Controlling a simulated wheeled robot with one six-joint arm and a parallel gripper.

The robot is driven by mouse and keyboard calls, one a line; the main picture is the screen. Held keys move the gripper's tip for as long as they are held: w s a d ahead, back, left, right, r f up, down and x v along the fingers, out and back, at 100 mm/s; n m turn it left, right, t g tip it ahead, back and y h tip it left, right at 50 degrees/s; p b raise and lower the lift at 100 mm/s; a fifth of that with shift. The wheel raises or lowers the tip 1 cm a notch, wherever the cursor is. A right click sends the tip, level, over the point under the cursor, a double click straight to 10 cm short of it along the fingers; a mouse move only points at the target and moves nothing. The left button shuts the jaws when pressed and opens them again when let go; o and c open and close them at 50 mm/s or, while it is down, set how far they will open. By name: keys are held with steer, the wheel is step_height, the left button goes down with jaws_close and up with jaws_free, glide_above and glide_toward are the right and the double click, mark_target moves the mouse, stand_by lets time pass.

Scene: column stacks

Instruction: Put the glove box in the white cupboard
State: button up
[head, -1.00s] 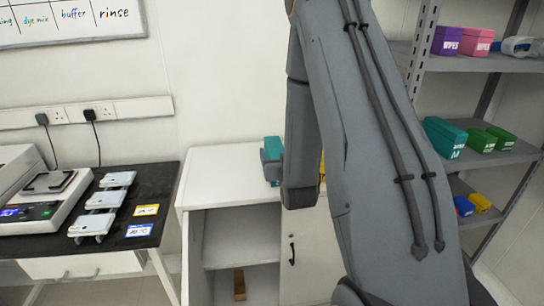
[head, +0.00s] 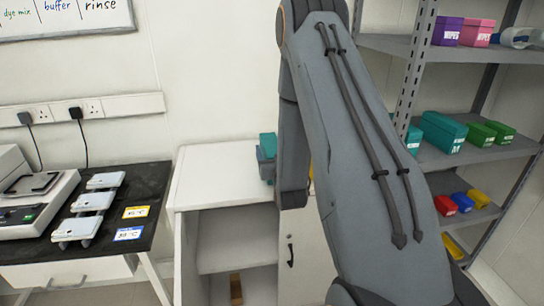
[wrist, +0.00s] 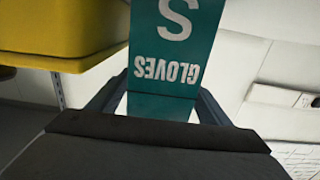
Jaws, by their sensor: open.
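The teal glove box (head: 268,146) is on top of the white cupboard (head: 215,180), partly hidden by my arm. In the wrist view the glove box (wrist: 172,75) shows its white GLOVES lettering, upside down, between my two fingers. My gripper (wrist: 158,105) is open, with one finger on each side of the box; I cannot tell whether they touch it. In the head view a grey part of my gripper (head: 265,166) shows against the box. The cupboard's left side is open, showing a shelf inside; its right door (head: 300,255) is shut and has a dark handle.
A yellow box (wrist: 65,30) is close beside the glove box. A small brown object (head: 236,288) is low in the open cupboard. A black bench (head: 125,190) with instruments stands left, and a grey rack (head: 465,155) with coloured boxes stands right. The cupboard top's left part is clear.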

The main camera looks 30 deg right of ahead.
mark_target(271, 144)
steer(key=shift+p+x, duration=0.5)
steer(key=shift+x, duration=1.1)
steer(key=c, duration=1.7)
steer(key=shift+r, duration=0.1)
jaws_close()
